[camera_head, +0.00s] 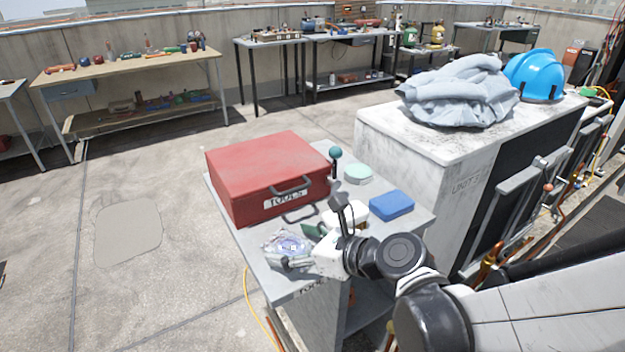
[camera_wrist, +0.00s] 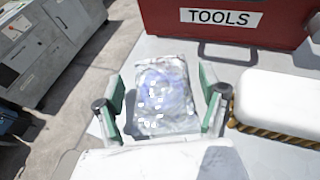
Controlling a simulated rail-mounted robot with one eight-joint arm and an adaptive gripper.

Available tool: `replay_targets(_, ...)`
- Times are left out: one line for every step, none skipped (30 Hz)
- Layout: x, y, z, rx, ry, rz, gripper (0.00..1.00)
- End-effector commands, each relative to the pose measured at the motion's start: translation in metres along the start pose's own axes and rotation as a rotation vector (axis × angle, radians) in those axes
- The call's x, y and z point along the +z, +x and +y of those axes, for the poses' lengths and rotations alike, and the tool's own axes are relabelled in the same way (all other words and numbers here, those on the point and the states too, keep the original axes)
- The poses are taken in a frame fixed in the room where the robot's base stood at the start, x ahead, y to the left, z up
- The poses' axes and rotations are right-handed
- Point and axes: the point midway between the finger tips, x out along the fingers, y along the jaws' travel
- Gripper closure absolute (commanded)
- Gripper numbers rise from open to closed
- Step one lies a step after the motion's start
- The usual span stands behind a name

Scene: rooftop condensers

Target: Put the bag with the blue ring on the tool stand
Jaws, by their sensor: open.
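A clear, crinkled bag (camera_head: 286,245) with a blue ring inside is at the front left of the grey tool stand (camera_head: 262,274). In the wrist view the bag (camera_wrist: 165,112) lies between the green-padded fingers of my gripper (camera_wrist: 164,92), with a gap showing at the right finger. My gripper (camera_head: 299,248) is open around the bag, low over the stand top. The bag appears to lie on the top, though its underside is hidden. The left finger is very close to the bag; I cannot tell whether it touches.
A red toolbox (camera_head: 265,176) fills the back of the stand. A white item (camera_wrist: 282,103), a blue box (camera_head: 391,205) and a teal-topped knob (camera_head: 336,153) are nearby. A condenser (camera_head: 412,165) with grey cloth and a blue helmet (camera_head: 534,74) stands right. Open floor lies left.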

Motion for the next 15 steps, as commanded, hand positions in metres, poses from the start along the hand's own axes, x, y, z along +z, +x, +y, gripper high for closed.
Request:
replay_targets(0.001,-0.008,-0.001,-0.003,0.002,0.000,0.27)
replay_targets(0.001,-0.013,-0.001,-0.003,0.003,0.001,0.27)
replay_targets(0.001,-0.020,-0.001,-0.004,0.003,0.000,0.27)
replay_targets(0.001,-0.025,-0.001,-0.005,0.002,0.001,0.27)
replay_targets(0.001,-0.031,-0.001,-0.004,0.002,0.001,0.27)
replay_targets(0.001,-0.039,-0.001,-0.005,0.003,0.000,0.27)
replay_targets(0.001,-0.045,-0.001,-0.005,0.004,0.000,0.27)
replay_targets(0.001,-0.051,-0.001,-0.004,0.003,0.000,0.27)
replay_targets(0.001,-0.058,-0.001,-0.006,0.003,0.000,0.27)
replay_targets(0.001,-0.063,-0.001,-0.005,0.003,0.001,0.27)
replay_targets(0.001,-0.068,-0.001,-0.005,0.003,0.001,0.27)
replay_targets(0.001,-0.075,-0.001,-0.005,0.003,0.000,0.27)
replay_targets(0.001,-0.079,-0.001,-0.004,0.003,0.000,0.27)
replay_targets(0.001,-0.084,-0.001,-0.005,0.003,0.000,0.27)
replay_targets(0.001,-0.090,0.000,-0.004,0.003,0.000,0.27)
